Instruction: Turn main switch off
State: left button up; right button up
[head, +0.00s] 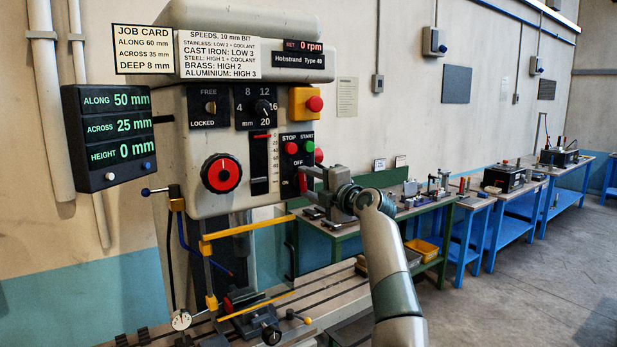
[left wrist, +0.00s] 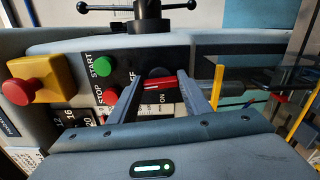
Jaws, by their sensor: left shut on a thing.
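The main switch is a dark rotary switch with a red handle (left wrist: 160,84), on the front of the grey machine head, between the labels OFF and ON. In the left wrist view my left gripper (left wrist: 158,79) has one finger on each side of the red handle and is shut on it. The handle lies between the fingertips, but I cannot tell which label it points to. In the head view my left gripper (head: 311,182) reaches the panel from the right and hides most of the switch. My right gripper is in neither view.
A red stop button (head: 291,148) and a green start button (head: 309,146) sit just above the switch. A red mushroom button on a yellow box (head: 306,103) is higher up. A yellow bar (head: 248,227) and the machine table with its vise (head: 245,303) are below.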

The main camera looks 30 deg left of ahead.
pick_arm(q)
jog(key=shift+r+m+p, duration=0.1)
jog(key=shift+m+p, duration=0.2)
jog(key=shift+m, duration=0.2)
jog(key=o, duration=1)
jog(key=shift+w, duration=0.1)
jog(key=shift+o, duration=0.2)
jog(key=shift+d, duration=0.1)
jog(key=b+v, duration=0.8)
jog(key=v, duration=0.9)
jog(key=shift+d, duration=0.2)
